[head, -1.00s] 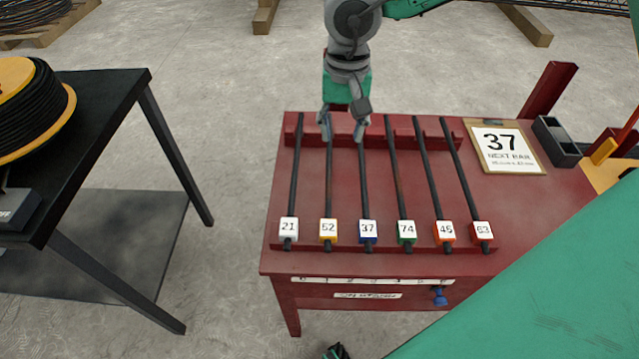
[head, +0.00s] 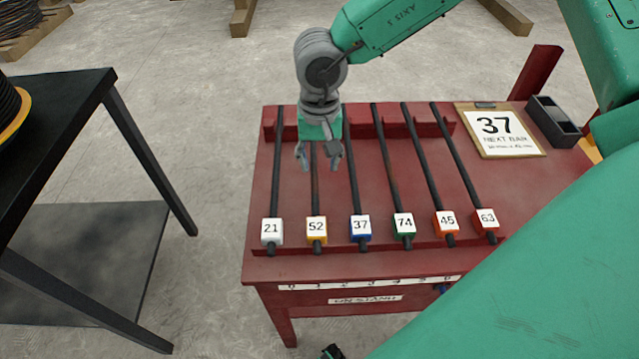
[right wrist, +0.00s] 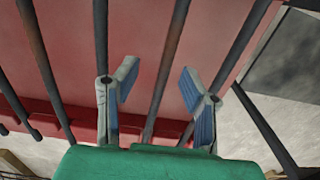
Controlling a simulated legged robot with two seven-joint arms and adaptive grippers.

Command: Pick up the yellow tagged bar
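The yellow tagged bar is the dark bar marked 52, with its yellow tag (head: 316,229) at the near end, second from the left on the red stand (head: 262,215). My right gripper (head: 319,164) is open and empty over this bar's far half, with one finger to each side of it in the picture. In the right wrist view the open fingers (right wrist: 158,88) have one bar (right wrist: 168,62) showing between them. The fingers appear above it; the exact gap cannot be told. The left gripper is not in view.
Bar 21 with a white tag (head: 271,232) and bar 37 with a blue tag (head: 360,228) lie on either side. Several more tagged bars lie to the right. A sign reading 37 (head: 500,133) and a dark tray (head: 553,122) stand at the right. A black table (head: 75,130) stands left.

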